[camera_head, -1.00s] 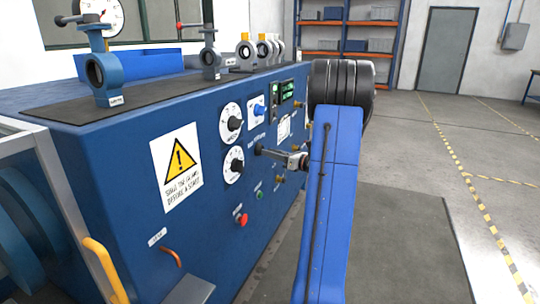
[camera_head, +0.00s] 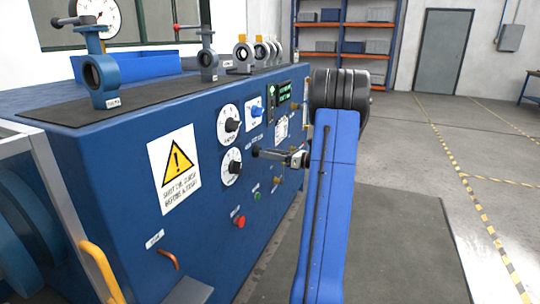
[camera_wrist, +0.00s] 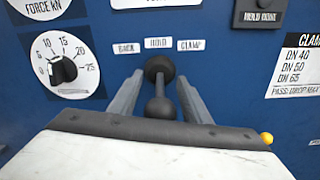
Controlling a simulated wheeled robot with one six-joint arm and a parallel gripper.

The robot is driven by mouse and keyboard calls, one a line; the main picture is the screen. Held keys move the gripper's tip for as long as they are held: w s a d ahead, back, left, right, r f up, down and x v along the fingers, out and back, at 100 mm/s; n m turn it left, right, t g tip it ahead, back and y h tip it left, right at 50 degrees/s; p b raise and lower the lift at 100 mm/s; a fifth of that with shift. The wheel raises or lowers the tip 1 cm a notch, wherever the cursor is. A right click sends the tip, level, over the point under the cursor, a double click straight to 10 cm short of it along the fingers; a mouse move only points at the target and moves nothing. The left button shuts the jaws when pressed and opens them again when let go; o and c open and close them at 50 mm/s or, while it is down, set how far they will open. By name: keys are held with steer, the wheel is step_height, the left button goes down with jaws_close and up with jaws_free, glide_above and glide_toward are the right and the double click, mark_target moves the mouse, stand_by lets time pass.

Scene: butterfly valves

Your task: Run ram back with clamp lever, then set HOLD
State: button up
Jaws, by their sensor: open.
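The clamp lever (camera_wrist: 160,108) is a dark rod with a round knob, standing out from a dark round base on the blue panel. Above it in the wrist view are the labels BACK (camera_wrist: 127,48), HOLD (camera_wrist: 158,43) and CLAMP (camera_wrist: 189,45). The lever lines up roughly with HOLD. My gripper (camera_wrist: 160,80) is open, with one grey finger on each side of the lever and gaps showing on both sides. In the head view my gripper (camera_head: 284,157) is at the panel, largely hidden by my arm. The ram cannot be made out.
Lower on the panel are a red button (camera_head: 240,221) and a green button (camera_head: 257,196). Valves (camera_head: 103,75) stand on the bench top. Floor to the right is clear.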

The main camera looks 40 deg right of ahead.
steer(key=shift+s, duration=0.1)
steer(key=v, duration=1.7)
steer(key=shift+s+d, duration=0.1)
steer(key=shift+d, duration=0.05)
